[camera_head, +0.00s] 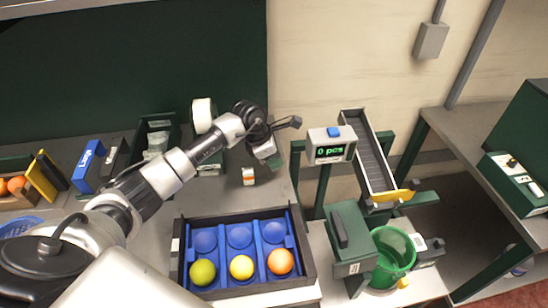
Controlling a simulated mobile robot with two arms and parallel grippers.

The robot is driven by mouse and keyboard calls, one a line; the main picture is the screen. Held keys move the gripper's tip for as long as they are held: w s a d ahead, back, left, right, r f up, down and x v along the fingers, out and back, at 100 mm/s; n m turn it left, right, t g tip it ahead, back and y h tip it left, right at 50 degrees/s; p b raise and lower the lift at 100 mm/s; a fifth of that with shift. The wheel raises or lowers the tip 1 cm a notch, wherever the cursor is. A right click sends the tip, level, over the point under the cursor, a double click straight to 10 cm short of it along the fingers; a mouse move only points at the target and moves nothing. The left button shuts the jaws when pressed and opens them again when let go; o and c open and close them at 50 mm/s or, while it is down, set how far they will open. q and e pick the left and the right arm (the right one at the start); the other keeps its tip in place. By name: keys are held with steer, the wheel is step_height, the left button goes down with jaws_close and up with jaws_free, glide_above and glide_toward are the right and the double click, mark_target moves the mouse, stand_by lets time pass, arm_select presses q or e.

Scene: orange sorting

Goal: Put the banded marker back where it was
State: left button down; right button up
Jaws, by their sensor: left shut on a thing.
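My left gripper (280,135) is above the back right part of the grey bench, at the end of the arm that comes in from the left. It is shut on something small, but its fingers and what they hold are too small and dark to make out. A small white piece with an orange band (248,177) shows just below and left of the gripper. I cannot tell for sure whether it is the banded marker, or whether it touches the bench. My right gripper is not in view.
A black tray (178,250) with blue cups holds a green, a yellow and an orange ball in its front row. A counter display (331,150), a chute (365,150) and a green bucket (392,258) stand right. Bins and boxes (88,165) line the back left.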

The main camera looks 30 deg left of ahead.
arm_select(q)
steer(key=shift+f+b, duration=0.5)
steer(key=shift+f, duration=0.1)
stand_by(0.3)
steer(key=c, duration=0.5)
jaws_free()
steer(key=shift+r, duration=0.15)
steer(key=shift+r+p, duration=2.35)
steer(key=shift+r, duration=1.55)
